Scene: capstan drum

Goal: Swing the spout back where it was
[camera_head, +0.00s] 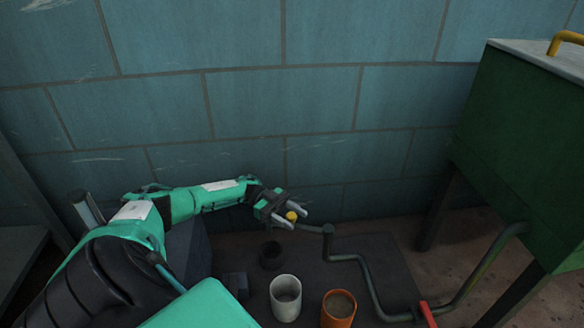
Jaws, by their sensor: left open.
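The spout (345,258) is a dark bent pipe. It runs from the front, turns left, then rises to a top end close to my left gripper. A yellow knob (291,216) shows between the fingers of my left gripper (291,214), which is open around or just above it; I cannot tell whether they touch. The knob seems to sit at the left end of the pipe's top arm, but the join is partly hidden by a finger. A red lever (428,314) is on the pipe near the bottom edge. My right gripper is out of view.
A white cup (285,305) and an orange cup (338,314) with brownish contents stand on a dark slab (385,262). A small black round piece (271,256) lies behind them. A green tank (515,145) on legs stands at right; a tiled wall (300,100) closes the back.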

